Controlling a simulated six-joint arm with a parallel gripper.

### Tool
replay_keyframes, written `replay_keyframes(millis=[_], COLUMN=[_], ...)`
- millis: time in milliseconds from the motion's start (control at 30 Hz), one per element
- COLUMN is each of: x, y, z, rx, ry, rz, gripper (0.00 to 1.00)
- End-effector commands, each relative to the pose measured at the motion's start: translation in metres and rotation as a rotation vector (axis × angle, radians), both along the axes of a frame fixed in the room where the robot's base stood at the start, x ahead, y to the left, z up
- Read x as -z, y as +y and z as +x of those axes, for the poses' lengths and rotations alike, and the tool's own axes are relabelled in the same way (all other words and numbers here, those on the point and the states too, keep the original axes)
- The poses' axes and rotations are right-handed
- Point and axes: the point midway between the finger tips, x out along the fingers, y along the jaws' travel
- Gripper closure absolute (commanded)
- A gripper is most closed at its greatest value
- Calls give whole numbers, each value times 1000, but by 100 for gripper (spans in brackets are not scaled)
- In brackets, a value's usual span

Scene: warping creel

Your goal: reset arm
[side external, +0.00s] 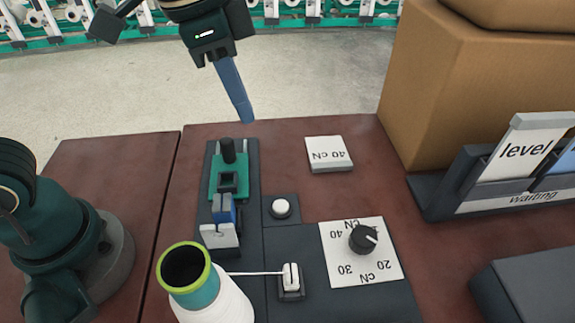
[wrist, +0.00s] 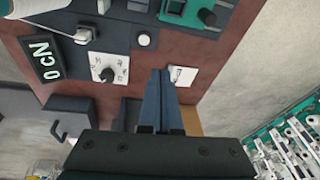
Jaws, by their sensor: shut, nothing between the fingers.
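My gripper (side external: 246,120) is shut and empty, with its blue fingers pressed together. In the side external view it hangs above the far edge of the brown table, beyond the green slider unit (side external: 229,180). In the wrist view the closed fingers (wrist: 162,72) point toward the table, beside a white card. The fingers touch nothing that I can see.
A cardboard box (side external: 440,80) and a "level" card holder (side external: 525,150) stand at right.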

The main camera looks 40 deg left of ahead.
Motion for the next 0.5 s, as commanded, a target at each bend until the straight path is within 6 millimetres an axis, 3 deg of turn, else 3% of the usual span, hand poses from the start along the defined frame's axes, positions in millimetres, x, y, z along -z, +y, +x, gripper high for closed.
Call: replay_keyframes(millis=[100, 233, 500], x=[-14, -16, 8], y=[29, 53, 83], z=[-16, -38, -80], rx=[-119, -253, -519], ry=[-68, -130, -229], rz=[-31, -64, -132], gripper=[100, 100, 100])
